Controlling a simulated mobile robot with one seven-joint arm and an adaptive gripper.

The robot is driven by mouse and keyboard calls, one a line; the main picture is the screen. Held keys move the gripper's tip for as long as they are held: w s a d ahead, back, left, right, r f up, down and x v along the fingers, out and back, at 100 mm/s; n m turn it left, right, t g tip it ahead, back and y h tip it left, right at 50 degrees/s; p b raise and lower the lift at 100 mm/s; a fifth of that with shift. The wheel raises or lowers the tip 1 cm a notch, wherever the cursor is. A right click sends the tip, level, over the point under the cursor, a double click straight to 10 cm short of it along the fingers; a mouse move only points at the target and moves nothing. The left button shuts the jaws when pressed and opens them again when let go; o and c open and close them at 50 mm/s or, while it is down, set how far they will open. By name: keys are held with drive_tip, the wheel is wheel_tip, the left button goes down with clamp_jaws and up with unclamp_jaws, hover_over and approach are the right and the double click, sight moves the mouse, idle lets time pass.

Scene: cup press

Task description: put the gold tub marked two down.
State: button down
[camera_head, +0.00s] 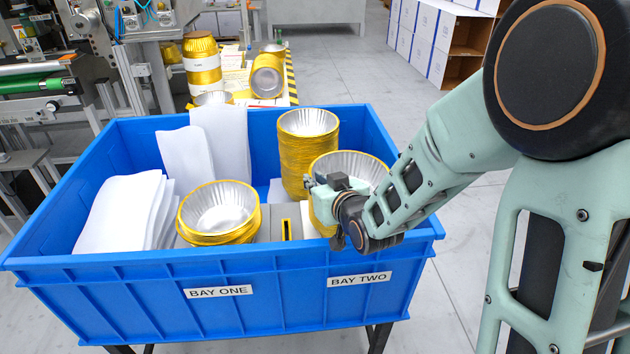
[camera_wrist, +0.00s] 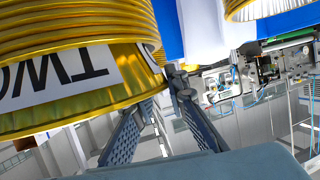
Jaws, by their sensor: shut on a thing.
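The gold tub marked two (camera_head: 352,163) has a silver fluted inside and sits upright at the right end of the blue crate, behind the BAY TWO label (camera_head: 359,279). In the wrist view its gold ribbed side and upside-down TWO label (camera_wrist: 60,75) fill the upper left. My gripper (camera_head: 318,196) is shut on this tub at its near left side; the fingers (camera_wrist: 165,88) show close by its edge in the wrist view. My gripper and wrist hide the tub's lower front. I cannot tell whether its base touches the crate floor.
The blue crate (camera_head: 130,265) has raised walls around the tub. A tall gold stack (camera_head: 307,160) stands close behind left. A shorter stack (camera_head: 219,212) stands behind BAY ONE, beyond a divider with a yellow-marked slot (camera_head: 287,229). White sheets (camera_head: 120,212) fill the left end.

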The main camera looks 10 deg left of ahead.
drive_tip(key=shift+f+b, duration=0.4)
drive_tip(key=shift+f+b, duration=0.25)
drive_tip(key=shift+b, duration=0.1)
drive_tip(key=c, duration=1.9)
unclamp_jaws()
drive_tip(key=shift+r, duration=0.1)
